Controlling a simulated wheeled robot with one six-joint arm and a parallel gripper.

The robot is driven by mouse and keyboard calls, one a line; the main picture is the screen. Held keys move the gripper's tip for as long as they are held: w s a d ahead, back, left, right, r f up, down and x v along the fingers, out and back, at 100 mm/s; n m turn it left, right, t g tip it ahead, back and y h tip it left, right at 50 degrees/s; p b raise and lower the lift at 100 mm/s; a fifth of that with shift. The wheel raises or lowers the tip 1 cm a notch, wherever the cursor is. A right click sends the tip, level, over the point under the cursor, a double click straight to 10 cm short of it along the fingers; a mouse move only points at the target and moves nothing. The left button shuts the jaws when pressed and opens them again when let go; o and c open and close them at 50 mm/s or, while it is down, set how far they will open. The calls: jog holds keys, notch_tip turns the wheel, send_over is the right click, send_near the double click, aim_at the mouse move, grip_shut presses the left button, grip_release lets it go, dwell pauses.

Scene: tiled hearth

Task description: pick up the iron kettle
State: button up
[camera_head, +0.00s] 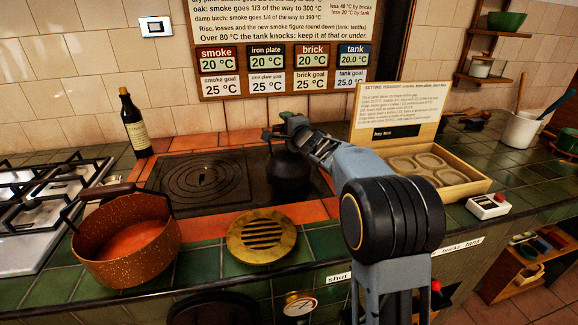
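The black iron kettle (289,172) stands on the dark iron plate (205,182) at its right part, in the head view. My gripper (280,130) is at the top of the kettle, by its upper part and handle area. My arm reaches to it from the lower right. The fingers are small and dark against the kettle, so I cannot tell whether they are open or closed on the handle. The kettle's upper right side is partly hidden by my wrist.
An orange-brown pot (127,240) and a round brass grate (264,237) sit at the front edge. A dark bottle (134,125) stands at the back left, beside a gas hob (45,205). A wooden tray (462,178) of rounded pieces lies right of my arm.

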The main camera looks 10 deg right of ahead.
grip_shut()
dwell(1.1)
jog(key=shift+r, duration=0.2)
